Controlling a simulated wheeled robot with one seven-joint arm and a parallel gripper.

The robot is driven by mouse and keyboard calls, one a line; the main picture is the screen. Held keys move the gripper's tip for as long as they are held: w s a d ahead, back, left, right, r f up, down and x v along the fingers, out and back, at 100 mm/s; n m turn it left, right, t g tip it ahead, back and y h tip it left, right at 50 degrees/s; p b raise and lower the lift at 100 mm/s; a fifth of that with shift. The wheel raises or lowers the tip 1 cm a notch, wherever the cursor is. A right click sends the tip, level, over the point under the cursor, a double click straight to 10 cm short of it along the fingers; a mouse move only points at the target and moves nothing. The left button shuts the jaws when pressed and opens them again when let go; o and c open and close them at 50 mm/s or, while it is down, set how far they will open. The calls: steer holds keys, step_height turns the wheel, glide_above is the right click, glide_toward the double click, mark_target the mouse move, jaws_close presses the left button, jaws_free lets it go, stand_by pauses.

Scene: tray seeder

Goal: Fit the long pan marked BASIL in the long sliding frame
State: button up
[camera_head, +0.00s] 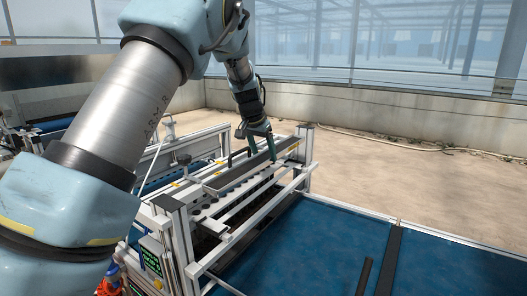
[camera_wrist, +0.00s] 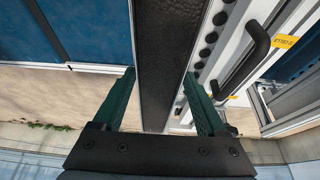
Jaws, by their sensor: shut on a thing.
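A long narrow pan (camera_head: 236,174) with a dark inside and pale rims lies along the top of the seeder. It also fills the middle of the wrist view (camera_wrist: 163,50). My gripper (camera_head: 261,145) is over the pan's far half, pointing down. Its green fingers (camera_wrist: 160,80) stand on both sides of the pan and are shut on it. No BASIL marking is readable in either view. The pan is above a pale strip with a row of dark holes (camera_head: 208,205). I cannot tell whether the pan touches the sliding frame below, which is partly hidden.
A black handle (camera_wrist: 248,58) and a yellow label (camera_wrist: 285,41) are right of the pan in the wrist view. The seeder's metal rails and posts (camera_head: 307,160) surround the pan. A blue bed (camera_head: 330,235) with a dark bar lies to the right. A low concrete wall (camera_head: 400,118) stands behind.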

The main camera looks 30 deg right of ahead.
mark_target(255, 164)
steer(key=f+b, duration=0.1)
steer(key=f, duration=0.1)
steer(key=f+b, duration=0.2)
steer(key=f, duration=0.1)
steer(key=f+b, duration=0.1)
steer(key=f, duration=0.1)
steer(key=shift+w+a+f, duration=0.2)
steer(key=shift+w+a, duration=0.05)
steer(key=shift+w, duration=0.05)
steer(key=shift+f+b, duration=0.95)
steer(key=shift+f, duration=0.05)
steer(key=shift+a, duration=0.15)
steer(key=shift+f+b, duration=0.55)
steer(key=shift+b, duration=0.1)
steer(key=o, duration=1.3)
steer(key=shift+s, duration=0.1)
steer(key=b+v, duration=0.3)
steer(key=v, duration=0.7)
steer(key=shift+a+r, duration=0.1)
steer(key=shift+a, duration=0.05)
steer(key=shift+r, duration=0.25)
steer(key=shift+s, duration=0.1)
